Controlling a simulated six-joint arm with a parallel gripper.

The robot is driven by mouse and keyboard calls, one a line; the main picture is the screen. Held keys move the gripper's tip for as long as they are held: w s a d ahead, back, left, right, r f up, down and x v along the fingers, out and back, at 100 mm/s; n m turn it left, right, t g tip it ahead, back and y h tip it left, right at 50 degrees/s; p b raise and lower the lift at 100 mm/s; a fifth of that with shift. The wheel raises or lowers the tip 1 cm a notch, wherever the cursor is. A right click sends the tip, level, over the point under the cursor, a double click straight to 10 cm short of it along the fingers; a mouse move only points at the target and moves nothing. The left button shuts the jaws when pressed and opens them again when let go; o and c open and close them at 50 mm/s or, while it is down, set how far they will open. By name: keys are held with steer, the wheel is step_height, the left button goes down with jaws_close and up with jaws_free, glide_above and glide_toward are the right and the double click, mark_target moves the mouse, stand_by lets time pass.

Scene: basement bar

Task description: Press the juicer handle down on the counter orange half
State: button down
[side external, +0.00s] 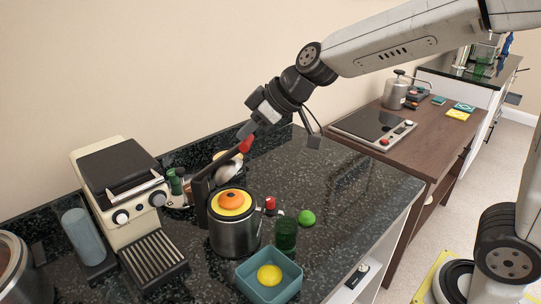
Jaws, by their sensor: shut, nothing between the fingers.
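The juicer (236,238) is a metal pot-shaped body with a dark upright post at its back left, standing on the dark counter. An orange half (231,199) sits on the yellow top of the juicer. The dark juicer handle (222,161) slants up to the right from the post and ends in a red grip (246,144). It is raised clear above the orange half. My gripper (252,130) is shut and empty, right at the upper end of the handle by the red grip. I cannot tell whether they touch.
A coffee machine (122,185) stands left of the juicer. Bottles crowd behind. The counter's right side (360,180) is clear.

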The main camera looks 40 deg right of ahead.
steer(key=s+d+f, duration=0.1)
steer(key=f, duration=0.1)
steer(key=s+d+f, duration=0.1)
steer(key=f, duration=0.1)
steer(key=s+f, duration=0.2)
steer(key=shift+d+f, duration=0.4)
steer(key=shift+s+d+f, duration=0.1)
steer(key=shift+s+f, duration=0.05)
steer(key=shift+f, duration=0.65)
steer(key=shift+s+d+f, duration=0.1)
steer(key=shift+s+f, duration=0.05)
steer(key=shift+f, duration=0.6)
